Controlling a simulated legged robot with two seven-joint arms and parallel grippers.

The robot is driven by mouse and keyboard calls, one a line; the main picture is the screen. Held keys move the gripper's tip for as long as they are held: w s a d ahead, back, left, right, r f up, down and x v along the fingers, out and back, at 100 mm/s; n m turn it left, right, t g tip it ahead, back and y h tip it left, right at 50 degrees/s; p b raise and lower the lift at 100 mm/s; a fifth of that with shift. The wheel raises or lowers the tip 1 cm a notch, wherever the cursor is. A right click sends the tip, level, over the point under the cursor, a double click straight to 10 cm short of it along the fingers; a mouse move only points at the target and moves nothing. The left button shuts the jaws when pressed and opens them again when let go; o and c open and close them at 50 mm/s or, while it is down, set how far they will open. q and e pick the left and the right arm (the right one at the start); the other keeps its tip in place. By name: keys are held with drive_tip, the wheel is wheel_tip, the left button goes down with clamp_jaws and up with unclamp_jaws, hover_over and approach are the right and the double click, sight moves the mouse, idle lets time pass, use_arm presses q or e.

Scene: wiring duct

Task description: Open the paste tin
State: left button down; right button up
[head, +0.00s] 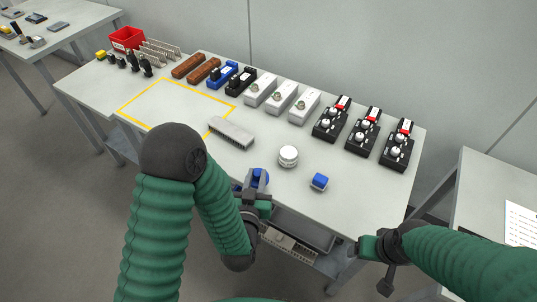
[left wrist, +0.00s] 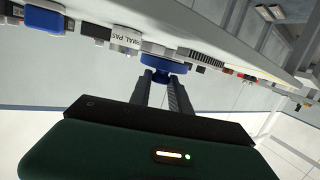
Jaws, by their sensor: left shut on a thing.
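The paste tin (head: 288,155) is a short round white tin standing upright near the front middle of the table. In the left wrist view the tin (left wrist: 125,41) shows part of a printed label. My left gripper (head: 257,190) is shut on a blue round lid (head: 260,177) at the table's front edge, left of and nearer than the tin. In the left wrist view the fingers hold the lid (left wrist: 165,64) by its knob. The lid looks apart from the tin. My right gripper (head: 375,250) is off the front right of the table, empty; its jaw opening is unclear.
Several black, white and blue devices line the back. A red bin (head: 126,39) is at far left.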

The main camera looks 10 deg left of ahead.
use_arm(q)
hover_over(264, 159)
drive_tip(key=shift+s+d+f, duration=0.2)
drive_tip(key=shift+d+f, duration=0.05)
drive_tip(key=shift+f, duration=0.1)
drive_tip(key=f, duration=0.3)
drive_tip(key=shift+w+a+f, duration=0.2)
drive_tip(key=shift+a+f, duration=0.1)
drive_tip(key=shift+a, duration=0.05)
use_arm(e)
drive_tip(key=shift+w+d, duration=0.1)
drive_tip(key=shift+d, duration=0.05)
use_arm(q)
drive_tip(key=shift+d, duration=0.1)
drive_tip(key=c, duration=1.2)
unclamp_jaws()
drive_tip(key=shift+d, duration=0.1)
use_arm(e)
drive_tip(key=shift+d, duration=0.15)
use_arm(q)
drive_tip(key=shift+r, duration=0.1)
